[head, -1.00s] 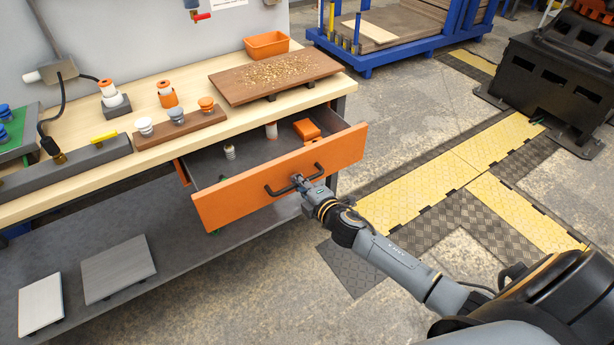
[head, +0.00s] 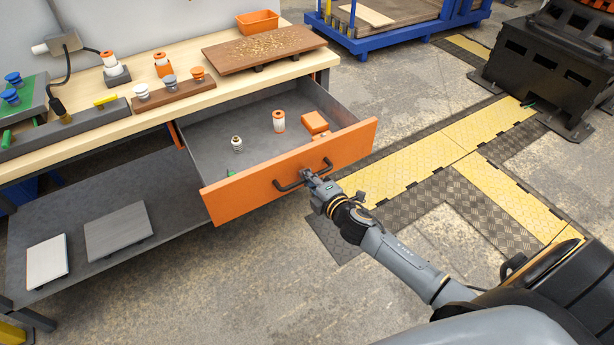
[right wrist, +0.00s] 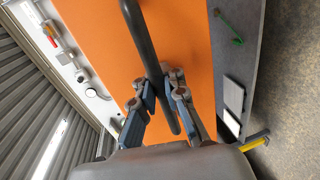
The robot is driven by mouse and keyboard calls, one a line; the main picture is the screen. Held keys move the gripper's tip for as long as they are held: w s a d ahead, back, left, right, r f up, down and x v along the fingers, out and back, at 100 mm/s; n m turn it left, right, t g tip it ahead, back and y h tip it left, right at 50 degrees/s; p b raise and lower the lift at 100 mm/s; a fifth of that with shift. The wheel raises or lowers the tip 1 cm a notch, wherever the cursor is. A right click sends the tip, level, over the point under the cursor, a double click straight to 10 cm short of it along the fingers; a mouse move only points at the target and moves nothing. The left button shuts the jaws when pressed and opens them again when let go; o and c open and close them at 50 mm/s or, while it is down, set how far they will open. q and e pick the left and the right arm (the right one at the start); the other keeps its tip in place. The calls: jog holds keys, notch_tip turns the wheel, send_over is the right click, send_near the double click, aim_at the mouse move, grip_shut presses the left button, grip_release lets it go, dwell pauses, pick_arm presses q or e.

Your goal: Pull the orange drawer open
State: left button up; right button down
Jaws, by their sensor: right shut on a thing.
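The orange drawer (head: 238,196) stands pulled out from under the workbench, and its grey inside shows. Its dark bar handle (head: 288,185) is on the middle of the orange front. My right gripper (head: 310,177) is at the handle, and its fingers are shut around the bar. In the right wrist view, the fingers (right wrist: 163,100) sit on both sides of the handle (right wrist: 142,38), in front of the orange face. In the drawer lie a white and orange cylinder (head: 279,121), a small white-topped item (head: 237,144) and an orange block (head: 314,122). My left gripper is not in view.
The wooden workbench top (head: 185,107) above holds a brown board with shavings (head: 264,51), an orange bin (head: 257,22) and several knobs. A lower grey shelf (head: 160,190) carries two flat plates. The floor in front of the drawer is open.

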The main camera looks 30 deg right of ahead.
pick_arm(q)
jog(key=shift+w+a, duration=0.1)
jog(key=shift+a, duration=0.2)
pick_arm(e)
jog(key=shift+w+r, duration=0.1)
jog(key=shift+r, duration=0.05)
jog(key=c, duration=1.4)
grip_release()
jog(key=shift+s, duration=0.25)
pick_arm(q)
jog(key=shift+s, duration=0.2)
pick_arm(e)
jog(key=v, duration=1.1)
jog(key=shift+s+d, duration=0.15)
jog(key=shift+s, duration=0.2)
